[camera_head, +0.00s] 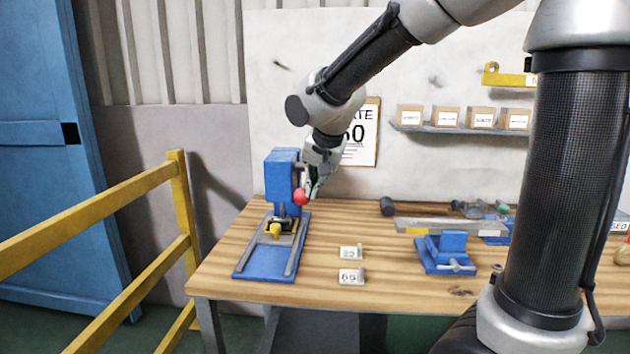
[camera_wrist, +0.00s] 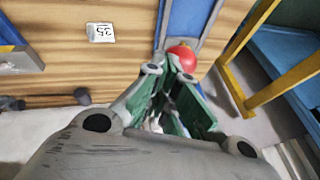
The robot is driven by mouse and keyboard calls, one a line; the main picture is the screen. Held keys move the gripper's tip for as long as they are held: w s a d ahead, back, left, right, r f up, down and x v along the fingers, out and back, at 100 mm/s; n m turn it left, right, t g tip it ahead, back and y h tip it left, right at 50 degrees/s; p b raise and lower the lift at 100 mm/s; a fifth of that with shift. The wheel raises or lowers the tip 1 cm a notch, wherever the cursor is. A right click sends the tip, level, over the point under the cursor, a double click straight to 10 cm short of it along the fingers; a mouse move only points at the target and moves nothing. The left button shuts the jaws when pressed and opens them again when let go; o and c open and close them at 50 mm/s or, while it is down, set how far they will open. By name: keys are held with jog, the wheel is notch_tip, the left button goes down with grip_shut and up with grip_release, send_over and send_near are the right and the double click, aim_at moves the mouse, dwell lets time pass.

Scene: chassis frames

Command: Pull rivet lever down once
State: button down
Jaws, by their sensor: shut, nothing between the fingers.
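The blue rivet press (camera_head: 281,174) stands at the left end of the wooden table, on a blue base with two grey rails (camera_head: 264,262). The lever's red ball knob (camera_head: 300,196) is at the right side of the press; the lever's rod is mostly hidden. My gripper (camera_head: 313,190) is at the knob from the upper right. In the wrist view the knob (camera_wrist: 182,58) shows just beyond the fingertips of my gripper (camera_wrist: 170,66). The fingers are closed with nothing between them. I cannot tell whether they touch the knob.
A yellow railing (camera_head: 180,220) stands left of the table (camera_head: 330,215). Number cards (camera_head: 351,276) lie right of the press. A blue vise (camera_head: 442,252) holding a metal bar is farther right. Small boxes (camera_head: 445,117) sit on a wall shelf.

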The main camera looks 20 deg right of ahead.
jog(key=s+r, duration=0.6)
jog(key=s, duration=0.1)
jog(key=shift+s+a+r, duration=0.15)
jog(key=shift+s+a, duration=0.2)
jog(key=shift+a, duration=0.05)
dwell(0.6)
jog(key=s+d+f+n, duration=0.3)
jog(key=s+d, duration=0.5)
jog(key=s, duration=0.1)
jog(key=s+d+f+n+g, duration=0.1)
jog(key=s+d+f+n, duration=0.2)
jog(key=s+d, duration=0.5)
jog(key=shift+s+n+h, duration=0.3)
jog(key=shift+s, duration=0.5)
